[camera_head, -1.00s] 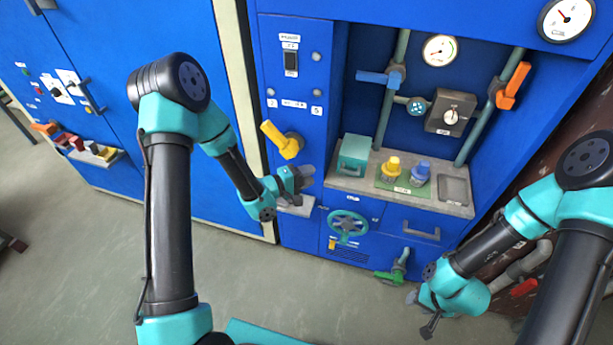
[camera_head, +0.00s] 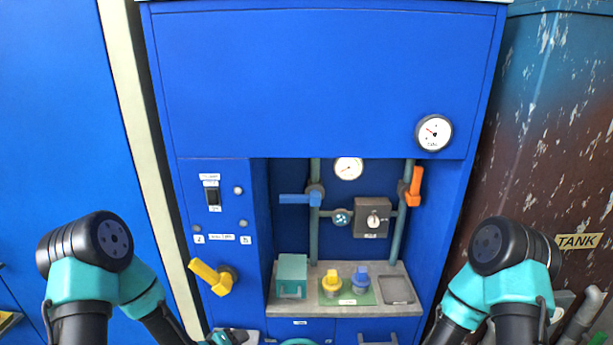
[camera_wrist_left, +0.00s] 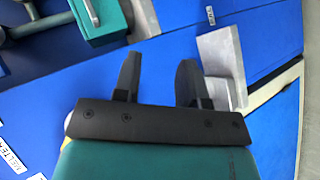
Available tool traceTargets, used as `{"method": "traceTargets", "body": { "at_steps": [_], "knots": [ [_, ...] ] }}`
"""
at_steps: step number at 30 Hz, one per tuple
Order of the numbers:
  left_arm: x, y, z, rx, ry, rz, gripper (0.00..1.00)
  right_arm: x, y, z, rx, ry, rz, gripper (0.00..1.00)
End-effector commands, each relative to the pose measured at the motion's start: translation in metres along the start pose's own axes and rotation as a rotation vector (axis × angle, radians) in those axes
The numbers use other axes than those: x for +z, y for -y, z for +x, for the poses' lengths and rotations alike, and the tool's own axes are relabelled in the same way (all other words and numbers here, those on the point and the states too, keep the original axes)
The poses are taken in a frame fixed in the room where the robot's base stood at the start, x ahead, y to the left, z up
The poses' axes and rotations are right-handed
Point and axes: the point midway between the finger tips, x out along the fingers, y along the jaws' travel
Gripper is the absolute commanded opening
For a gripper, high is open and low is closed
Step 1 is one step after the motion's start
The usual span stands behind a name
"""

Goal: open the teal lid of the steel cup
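A teal box-like piece with a small front handle (camera_head: 291,274) sits at the left end of the grey shelf. It looks closed, and I cannot make out a steel cup in or under it. Its handle side also shows at the top left of the left wrist view (camera_wrist_left: 92,22). My left gripper (camera_wrist_left: 157,80) is open and empty, with blue panel between its fingers, below and apart from the teal piece. In the head view only a bit of it shows at the bottom edge. My right gripper is below the picture; only its arm shows.
The grey shelf (camera_head: 345,303) also holds a yellow knob (camera_head: 331,284) and a blue knob (camera_head: 361,279) on a green plate, and a grey tray (camera_head: 398,290). A yellow lever (camera_head: 211,277) sticks out at left. A pale grey ledge (camera_wrist_left: 222,65) is beside my left fingers.

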Motion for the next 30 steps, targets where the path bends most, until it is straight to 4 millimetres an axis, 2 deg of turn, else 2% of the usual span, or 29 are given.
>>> {"method": "traceTargets", "body": {
  "at_steps": [1, 6, 12, 15, 18, 26, 30],
  "knots": [
    [0.010, 0.016, -0.004, -0.076, 0.017, 0.041, 0.38, 0.000, 0.000, 0.000, 0.000, 0.000, 0.000, 0.43],
    [0.046, 0.069, -0.026, -0.327, 0.126, 0.186, 0.38, 0.000, 0.000, 0.000, 0.000, 0.000, 0.000, 0.43],
    [0.098, 0.112, -0.066, -0.544, 0.347, 0.313, 0.38, 0.000, 0.000, 0.000, 0.000, 0.000, 0.000, 0.43],
    [0.118, 0.123, -0.083, -0.598, 0.447, 0.347, 0.38, 0.000, 0.000, 0.000, 0.000, 0.000, 0.000, 0.43],
    [0.131, 0.127, -0.093, -0.622, 0.508, 0.365, 0.38, 0.000, 0.000, 0.000, 0.000, 0.000, 0.000, 0.43],
    [0.134, 0.129, -0.097, -0.628, 0.527, 0.372, 0.38, 0.000, 0.000, 0.000, 0.000, 0.000, 0.000, 0.43],
    [0.134, 0.129, -0.097, -0.628, 0.526, 0.372, 0.28, 0.000, 0.000, 0.000, 0.000, 0.000, 0.000, 0.43]
  ]
}}
